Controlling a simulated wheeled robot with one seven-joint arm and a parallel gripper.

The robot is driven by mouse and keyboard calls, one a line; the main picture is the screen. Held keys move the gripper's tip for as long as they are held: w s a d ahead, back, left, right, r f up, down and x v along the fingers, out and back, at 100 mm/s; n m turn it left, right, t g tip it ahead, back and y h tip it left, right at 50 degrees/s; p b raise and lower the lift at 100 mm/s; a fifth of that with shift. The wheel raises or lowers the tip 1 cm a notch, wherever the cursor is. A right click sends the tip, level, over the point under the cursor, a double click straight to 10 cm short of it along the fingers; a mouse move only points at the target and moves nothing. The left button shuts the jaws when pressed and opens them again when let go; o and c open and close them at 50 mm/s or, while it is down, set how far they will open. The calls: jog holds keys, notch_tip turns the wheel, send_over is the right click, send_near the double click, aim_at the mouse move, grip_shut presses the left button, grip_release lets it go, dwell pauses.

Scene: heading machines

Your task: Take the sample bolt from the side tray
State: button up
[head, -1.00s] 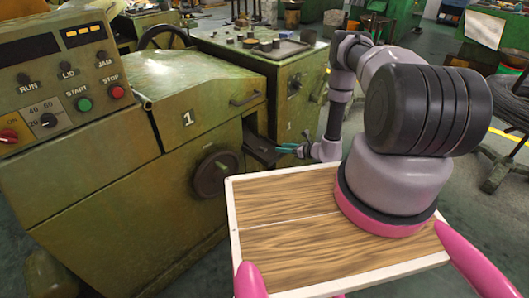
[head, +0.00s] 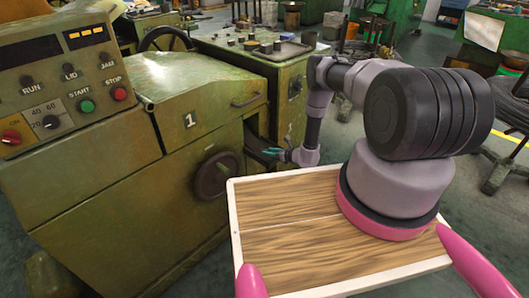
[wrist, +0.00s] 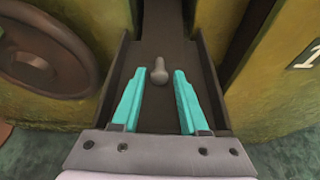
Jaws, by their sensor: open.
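The sample bolt (wrist: 159,71) is a small grey bolt lying in the dark side tray (wrist: 118,79), which juts from the green machine. In the wrist view the bolt is just beyond my fingertips, roughly midway between their lines. My gripper (wrist: 159,76) has two teal fingers, open and empty, inside or just over the tray between its side walls. In the head view my gripper (head: 272,152) is at the side tray's opening, and the bolt cannot be made out there.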

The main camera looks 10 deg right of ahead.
jog(key=shift+w+a, duration=0.1)
grip_shut()
